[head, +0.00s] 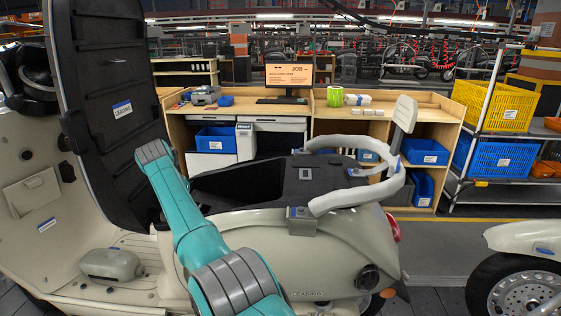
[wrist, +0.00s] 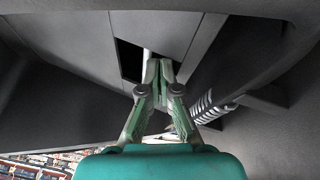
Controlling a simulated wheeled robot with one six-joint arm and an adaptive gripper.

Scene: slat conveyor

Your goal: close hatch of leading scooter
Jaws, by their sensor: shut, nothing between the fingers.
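The leading scooter (head: 290,255) is cream and fills the left and middle of the head view. Its hatch (head: 95,60) stands open, nearly upright, with its black inner side and a "LEADING" label facing the room. The open black compartment (head: 235,187) lies to the right of the hatch. My teal arm reaches up in front of the scooter toward the hatch's lower right edge; my gripper is hidden in the head view. In the wrist view my gripper (wrist: 159,66) is shut and empty, its fingertips near grey panels with a dark slot. I cannot tell whether they touch.
A coiled spring strut (wrist: 205,107) is right of the fingers in the wrist view. White grab rails (head: 345,190) and a backrest (head: 405,114) rise at the scooter's rear. Another scooter (head: 515,240) stands at the right edge. A wooden workbench (head: 325,112) stands behind.

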